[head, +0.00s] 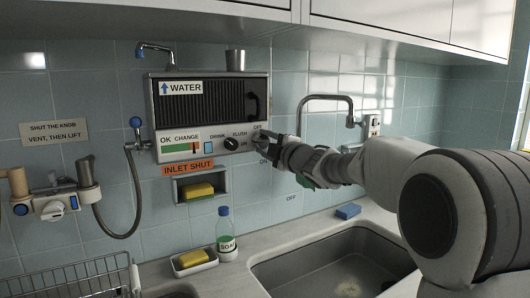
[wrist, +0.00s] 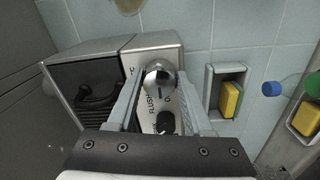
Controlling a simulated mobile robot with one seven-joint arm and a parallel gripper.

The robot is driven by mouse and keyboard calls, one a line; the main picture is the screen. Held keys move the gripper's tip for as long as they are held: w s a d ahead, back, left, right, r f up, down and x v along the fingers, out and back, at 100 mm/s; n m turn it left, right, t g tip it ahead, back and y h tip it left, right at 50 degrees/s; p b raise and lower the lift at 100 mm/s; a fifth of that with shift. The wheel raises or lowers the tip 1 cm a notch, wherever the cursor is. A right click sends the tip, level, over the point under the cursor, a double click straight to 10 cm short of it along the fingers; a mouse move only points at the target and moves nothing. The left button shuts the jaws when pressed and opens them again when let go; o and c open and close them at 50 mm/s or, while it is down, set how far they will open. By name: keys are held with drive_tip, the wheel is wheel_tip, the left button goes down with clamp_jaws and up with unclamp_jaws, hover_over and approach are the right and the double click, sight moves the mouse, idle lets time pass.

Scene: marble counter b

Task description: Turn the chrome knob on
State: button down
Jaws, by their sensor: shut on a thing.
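The chrome knob (wrist: 158,77) is a round shiny knob on the front panel of the water unit (head: 165,117). In the wrist view it sits between the two fingertips of my gripper (wrist: 159,84), which is shut on it. A dark line shows on the knob's face. In the head view my gripper (head: 269,141) is at the panel's right end and mostly hides the knob.
A niche (head: 176,188) with a yellow sponge is below the unit. A soap bottle (head: 226,243), a sponge dish (head: 195,264) and a sink (head: 275,275) are on the counter. A tap (head: 325,98) is behind my arm. White cabinets (head: 400,22) hang above.

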drive_tip(key=shift+n+b, duration=0.55)
drive_tip(key=shift+n, duration=0.55)
drive_tip(key=shift+c, duration=1.5)
unclamp_jaws()
drive_tip(key=v, duration=1.7)
drive_tip(key=shift+d+p, duration=0.15)
drive_tip(key=shift+p, duration=0.25)
drive_tip(key=shift+s, duration=0.15)
